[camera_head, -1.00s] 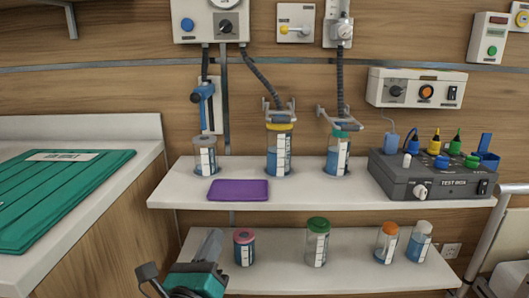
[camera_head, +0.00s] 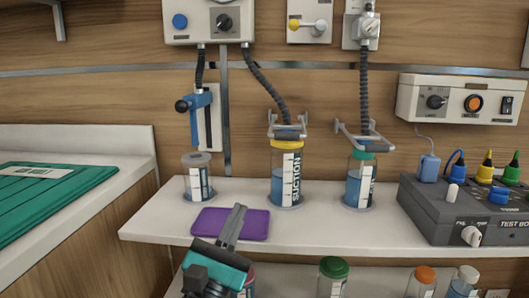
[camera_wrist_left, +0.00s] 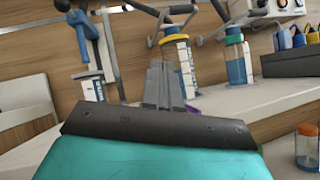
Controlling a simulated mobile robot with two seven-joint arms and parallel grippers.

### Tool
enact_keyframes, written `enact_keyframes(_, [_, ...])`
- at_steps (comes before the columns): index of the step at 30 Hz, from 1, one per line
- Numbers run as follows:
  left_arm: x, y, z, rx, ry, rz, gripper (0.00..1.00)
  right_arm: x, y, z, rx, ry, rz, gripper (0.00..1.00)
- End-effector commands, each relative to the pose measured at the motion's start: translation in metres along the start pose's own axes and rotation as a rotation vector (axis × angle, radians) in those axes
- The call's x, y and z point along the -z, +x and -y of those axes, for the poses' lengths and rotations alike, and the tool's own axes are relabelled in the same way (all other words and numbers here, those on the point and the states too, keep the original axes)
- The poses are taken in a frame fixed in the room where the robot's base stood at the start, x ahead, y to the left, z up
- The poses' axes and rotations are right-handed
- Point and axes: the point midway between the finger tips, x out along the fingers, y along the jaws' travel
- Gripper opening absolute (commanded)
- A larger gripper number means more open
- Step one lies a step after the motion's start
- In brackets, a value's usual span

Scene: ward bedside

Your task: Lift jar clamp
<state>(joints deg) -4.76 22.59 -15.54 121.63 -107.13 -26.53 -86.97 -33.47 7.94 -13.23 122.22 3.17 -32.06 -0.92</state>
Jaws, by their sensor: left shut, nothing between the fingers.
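A grey metal clamp (camera_head: 287,125) sits at the yellow-lidded suction jar (camera_head: 286,175), which stands on the upper shelf with blue liquid in it. A second grey clamp (camera_head: 364,136) sits at the green-lidded jar (camera_head: 359,182) to its right; it stands open towards the left. My left gripper (camera_head: 240,209) is shut and empty, in front of the purple mat and lower left of the yellow-lidded jar. In the left wrist view its fingers (camera_wrist_left: 163,82) partly cover the yellow-lidded jar (camera_wrist_left: 182,62). My right gripper is not in view.
A grey-lidded jar (camera_head: 197,178) and the purple mat (camera_head: 215,222) are on the upper shelf (camera_head: 150,228). A dark test box (camera_head: 461,209) stands at right. Hoses hang above the two clamps. Several lidded jars stand on the lower shelf.

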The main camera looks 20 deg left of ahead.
Motion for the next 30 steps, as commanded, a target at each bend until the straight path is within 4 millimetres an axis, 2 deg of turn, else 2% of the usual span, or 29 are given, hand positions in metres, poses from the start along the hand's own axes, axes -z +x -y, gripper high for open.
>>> enact_keyframes(5, [0.000,0.004,0.000,0.000,-0.001,-0.001,0.00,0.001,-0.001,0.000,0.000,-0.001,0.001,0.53])
enact_keyframes(8, [-0.001,0.015,-0.001,-0.003,-0.001,0.001,0.00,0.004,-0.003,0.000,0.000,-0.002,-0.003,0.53])
enact_keyframes(21, [-0.002,0.105,-0.001,-0.003,-0.004,0.002,0.00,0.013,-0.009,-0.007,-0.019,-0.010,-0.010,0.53])
enact_keyframes(25, [-0.019,0.119,-0.002,-0.002,-0.006,-0.001,0.00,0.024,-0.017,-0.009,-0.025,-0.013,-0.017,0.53])
enact_keyframes(30, [-0.027,0.127,-0.001,0.000,-0.003,-0.002,0.00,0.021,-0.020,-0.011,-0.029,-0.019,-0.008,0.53])
